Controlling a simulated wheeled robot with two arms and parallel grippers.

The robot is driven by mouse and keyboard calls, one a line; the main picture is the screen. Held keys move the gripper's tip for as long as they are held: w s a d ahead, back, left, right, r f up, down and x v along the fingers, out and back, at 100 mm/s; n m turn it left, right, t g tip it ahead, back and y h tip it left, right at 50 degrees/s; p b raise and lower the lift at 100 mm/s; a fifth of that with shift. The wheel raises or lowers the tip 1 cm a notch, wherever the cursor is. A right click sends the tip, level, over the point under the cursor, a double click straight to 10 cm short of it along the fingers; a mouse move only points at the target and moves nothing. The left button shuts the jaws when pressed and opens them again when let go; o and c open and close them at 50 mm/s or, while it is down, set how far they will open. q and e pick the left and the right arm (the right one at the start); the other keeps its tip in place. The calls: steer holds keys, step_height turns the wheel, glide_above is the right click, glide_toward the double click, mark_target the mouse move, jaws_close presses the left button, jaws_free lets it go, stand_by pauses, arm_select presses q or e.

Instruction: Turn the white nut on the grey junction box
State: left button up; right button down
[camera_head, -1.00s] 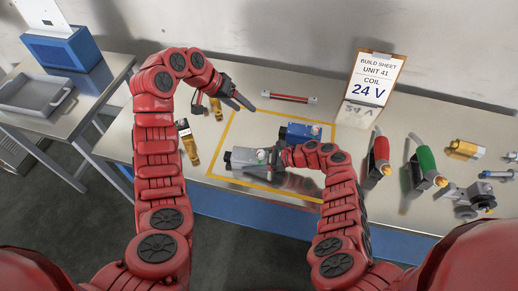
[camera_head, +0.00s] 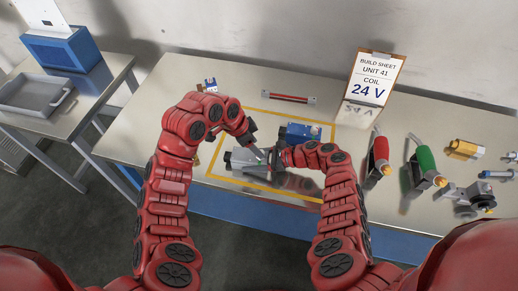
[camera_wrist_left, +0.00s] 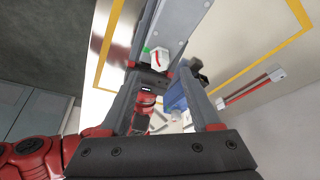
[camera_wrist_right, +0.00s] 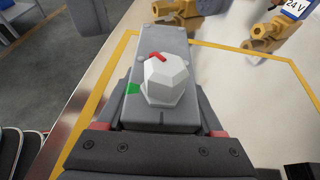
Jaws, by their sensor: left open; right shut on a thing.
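The grey junction box (camera_head: 240,160) lies inside the yellow outline on the table. The white nut (camera_wrist_right: 166,82) sits on its top in the right wrist view. A red mark is on the nut's far side, and a green mark (camera_wrist_right: 133,88) is on the box left of the nut; the two are not lined up. My right gripper (camera_head: 277,158) is shut on the box at its right end. My left gripper (camera_head: 261,153) is open over the box. In the left wrist view the nut (camera_wrist_left: 160,58) shows between its fingers; contact cannot be told.
A blue box (camera_head: 298,133) stands just behind the junction box. A red bar (camera_head: 289,97) lies farther back, near the build sheet (camera_head: 370,80). Red (camera_head: 380,150) and green (camera_head: 426,160) handled tools and metal parts are at right. My left arm covers the table's left part.

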arm_select(q)
steer(key=shift+x, duration=1.8)
jaws_close()
